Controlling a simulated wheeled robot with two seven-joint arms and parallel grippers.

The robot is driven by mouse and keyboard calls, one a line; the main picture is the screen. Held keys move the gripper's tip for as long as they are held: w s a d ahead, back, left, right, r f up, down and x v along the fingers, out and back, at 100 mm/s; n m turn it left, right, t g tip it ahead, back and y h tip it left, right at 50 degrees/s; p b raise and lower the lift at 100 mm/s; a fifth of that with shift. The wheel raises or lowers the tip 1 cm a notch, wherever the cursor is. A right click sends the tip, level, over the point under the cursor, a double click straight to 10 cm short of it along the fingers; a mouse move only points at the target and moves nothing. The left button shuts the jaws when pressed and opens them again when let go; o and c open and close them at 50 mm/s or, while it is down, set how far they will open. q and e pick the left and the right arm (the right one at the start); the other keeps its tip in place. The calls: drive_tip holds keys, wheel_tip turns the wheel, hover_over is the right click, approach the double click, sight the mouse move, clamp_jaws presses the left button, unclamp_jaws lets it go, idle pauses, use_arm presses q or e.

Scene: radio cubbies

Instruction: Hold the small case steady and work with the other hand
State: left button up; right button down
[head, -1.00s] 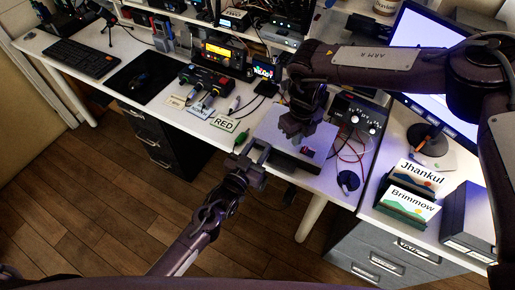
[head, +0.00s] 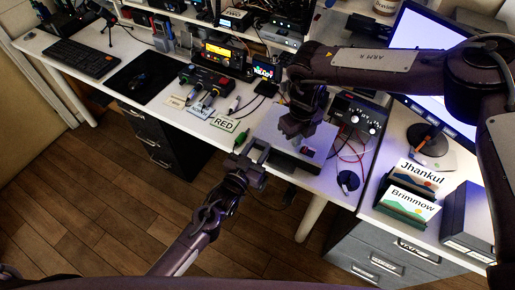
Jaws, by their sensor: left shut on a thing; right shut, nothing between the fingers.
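The small case (head: 268,127) is a pale grey box at the front edge of the desk. A small dark part with red and blue (head: 307,151) shows on its top near the front. My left gripper (head: 255,152) is shut on the case at its left front edge; the exact contact is hard to see. My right gripper (head: 292,132) is shut and empty, pointing down over the top of the case. It hides part of the case, and I cannot tell whether it touches it.
A black meter box (head: 358,116) with red leads stands right of the case. Name labels, including "RED" (head: 224,124), lie to the left. A monitor (head: 432,75) and card holders (head: 407,205) are at the right. A dark mat (head: 140,79) and keyboard (head: 86,58) lie far left.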

drive_tip(key=shift+f, duration=0.6)
idle(0.4)
drive_tip(key=shift+r, duration=0.15)
idle(0.4)
drive_tip(key=shift+s+d, duration=0.25)
drive_tip(key=shift+d, duration=0.3)
drive_tip(key=shift+s+d, duration=0.25)
drive_tip(key=shift+d, duration=0.3)
idle(0.8)
drive_tip(key=shift+r, duration=0.1)
wheel_tip(320, 180, up, 7)
drive_tip(key=a, duration=0.1)
drive_tip(key=shift+w, duration=0.2)
idle(0.7)
use_arm(q)
drive_tip(key=o, duration=1.3)
